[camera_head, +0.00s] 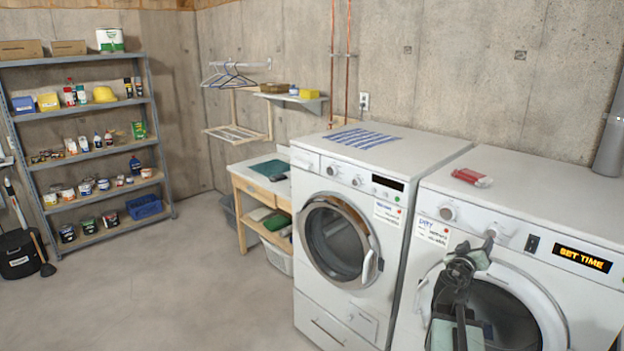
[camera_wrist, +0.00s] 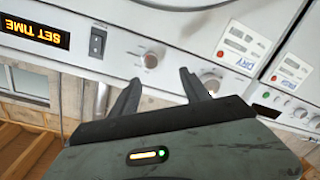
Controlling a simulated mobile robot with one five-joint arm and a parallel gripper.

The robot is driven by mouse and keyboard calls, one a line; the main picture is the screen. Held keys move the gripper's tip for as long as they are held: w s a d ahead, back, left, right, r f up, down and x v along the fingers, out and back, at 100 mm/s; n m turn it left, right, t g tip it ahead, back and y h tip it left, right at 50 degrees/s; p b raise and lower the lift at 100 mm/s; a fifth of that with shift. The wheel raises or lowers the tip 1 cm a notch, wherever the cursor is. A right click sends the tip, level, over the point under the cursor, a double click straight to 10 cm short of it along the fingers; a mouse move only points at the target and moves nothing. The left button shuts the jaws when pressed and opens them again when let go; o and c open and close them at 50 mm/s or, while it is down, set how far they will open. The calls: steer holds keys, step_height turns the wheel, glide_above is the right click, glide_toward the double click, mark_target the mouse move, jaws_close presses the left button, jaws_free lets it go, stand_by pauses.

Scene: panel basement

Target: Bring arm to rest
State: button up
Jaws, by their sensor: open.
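My gripper (camera_head: 478,247) is in front of the right machine's control panel (camera_head: 520,240) in the head view, with my arm rising from the bottom edge. In the wrist view my gripper (camera_wrist: 158,82) has two dark fingers spread apart with nothing between them. A small round knob (camera_wrist: 150,60) on the panel shows beyond the gap between the fingertips. A larger knob (camera_wrist: 210,81) is just past the right finger. I cannot tell whether a finger touches the panel.
The right machine's display (camera_head: 582,258) reads SET TIME. A red-and-white item (camera_head: 472,178) lies on its top. The left washer (camera_head: 345,220) stands beside it, with a striped cloth (camera_head: 360,138) on top. Shelving (camera_head: 88,135) stands at left.

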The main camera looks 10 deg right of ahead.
steer(key=w+a+f+y+b, duration=0.1)
steer(key=w+a+f, duration=0.2)
steer(key=a, duration=0.5)
steer(key=w+a+f+y+b, duration=0.1)
steer(key=w+a+f+y, duration=0.2)
steer(key=a, duration=0.5)
steer(key=w+a+f+b, duration=0.1)
steer(key=w+a+f, duration=0.3)
steer(key=a, duration=0.4)
steer(key=s+a+f+g+y+b, duration=0.1)
steer(key=s+a+f+g+y, duration=0.2)
steer(key=a+f, duration=0.4)
steer(key=s+a+f+g+y, duration=0.2)
steer(key=s+a+f+y, duration=0.15)
steer(key=a+f, duration=0.35)
steer(key=s+a+f+n+g+y, duration=0.3)
steer(key=s+a+n+g, duration=0.1)
steer(key=s+a, duration=0.6)
steer(key=shift+s+a+g, duration=0.15)
steer(key=shift+s+g, duration=0.15)
steer(key=shift+g, duration=0.3)
steer(key=shift+y, duration=0.25)
